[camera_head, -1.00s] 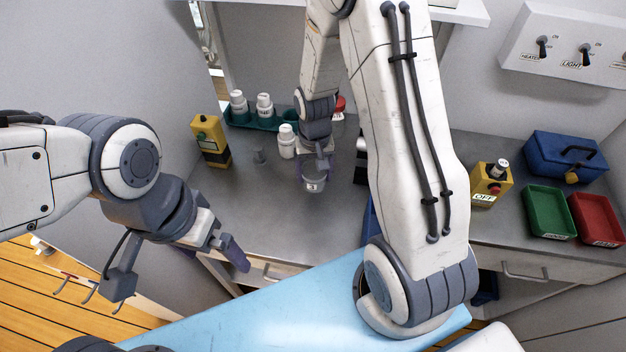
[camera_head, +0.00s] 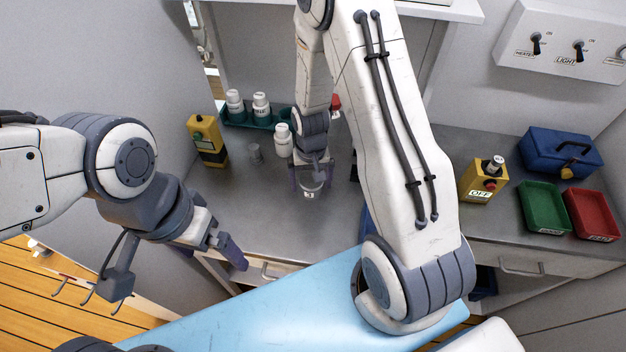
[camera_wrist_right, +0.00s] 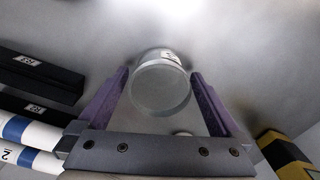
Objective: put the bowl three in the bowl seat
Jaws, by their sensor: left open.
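Bowl three (camera_head: 312,188) is a small grey round cup with a white label marked 3. It stands upright over the grey worktop, between the fingers of my right gripper (camera_head: 313,177). In the right wrist view the bowl (camera_wrist_right: 160,90) sits between the two purple fingers (camera_wrist_right: 160,88), with a narrow gap at the left finger; that gripper looks open around it. I cannot tell whether the bowl rests on the surface. I cannot make out the bowl seat. My left gripper (camera_head: 232,254) is open and empty at the worktop's front left.
Black blocks (camera_wrist_right: 42,76) lie beside the bowl. Green (camera_head: 544,208) and red trays (camera_head: 592,214) are at far right.

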